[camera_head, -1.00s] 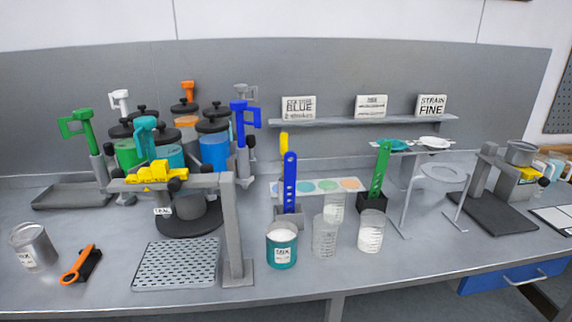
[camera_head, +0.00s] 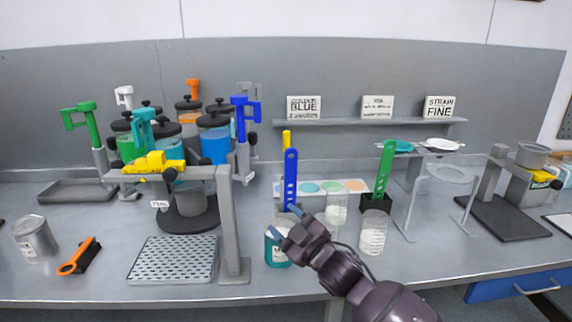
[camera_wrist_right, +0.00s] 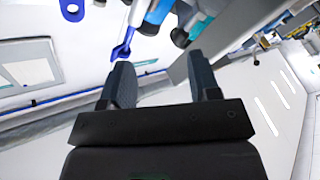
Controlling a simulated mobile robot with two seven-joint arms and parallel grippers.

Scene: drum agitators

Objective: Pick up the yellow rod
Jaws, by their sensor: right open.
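The yellow rod (camera_head: 287,139) stands upright near the middle of the bench in the head view. Only its top shows; the blue perforated bar (camera_head: 291,178) in front hides the rest. My right gripper (camera_head: 286,222) is open and empty. In the head view it overlaps the area just below the blue bar, above the teal-labelled beaker (camera_head: 277,252), and apart from the rod. In the right wrist view the two fingers (camera_wrist_right: 162,80) are spread with nothing between them. I cannot pick out the yellow rod there. My left gripper is not in view.
A green perforated bar (camera_head: 384,172) stands in a black holder to the right. Clear beakers (camera_head: 373,232) stand close to my right arm. A grey stand (camera_head: 233,230) with a perforated tray (camera_head: 172,260) is to the left. A shelf (camera_head: 370,121) with signs is behind.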

